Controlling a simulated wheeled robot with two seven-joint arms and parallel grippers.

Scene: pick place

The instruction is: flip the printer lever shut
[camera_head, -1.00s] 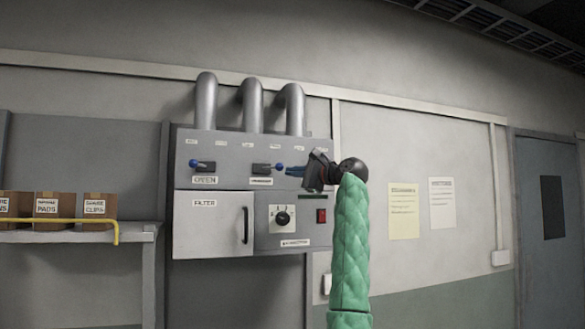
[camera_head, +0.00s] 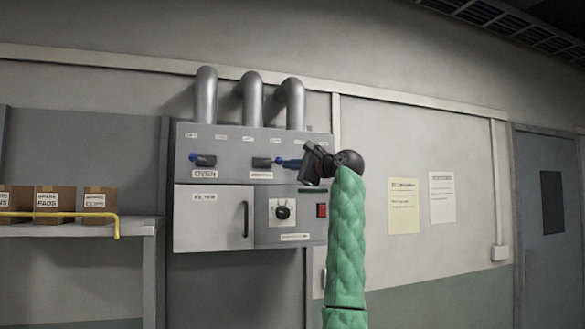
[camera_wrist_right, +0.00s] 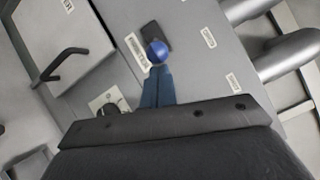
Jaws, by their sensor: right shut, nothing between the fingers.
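A lever with a dark body (camera_head: 262,162) and a blue ball knob (camera_head: 277,160) pointing right is on the upper grey panel. The small label below it is too blurred to read. My right gripper (camera_head: 284,162) is shut and empty, its blue fingertips at the right side of that knob. In the right wrist view, the blue knob (camera_wrist_right: 157,52) sits just beyond the shut blue fingers (camera_wrist_right: 157,72); I cannot tell whether they touch. The lever's dark base (camera_wrist_right: 150,32) shows behind it. My left gripper is not in view.
An OVEN lever (camera_head: 206,160) with its knob pointing left is farther left. Below are a cabinet door with a handle (camera_head: 245,219), a dial (camera_head: 283,212) and a red switch (camera_head: 322,210). Pipes (camera_head: 251,103) rise above. A shelf with boxes (camera_head: 54,199) stands at left.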

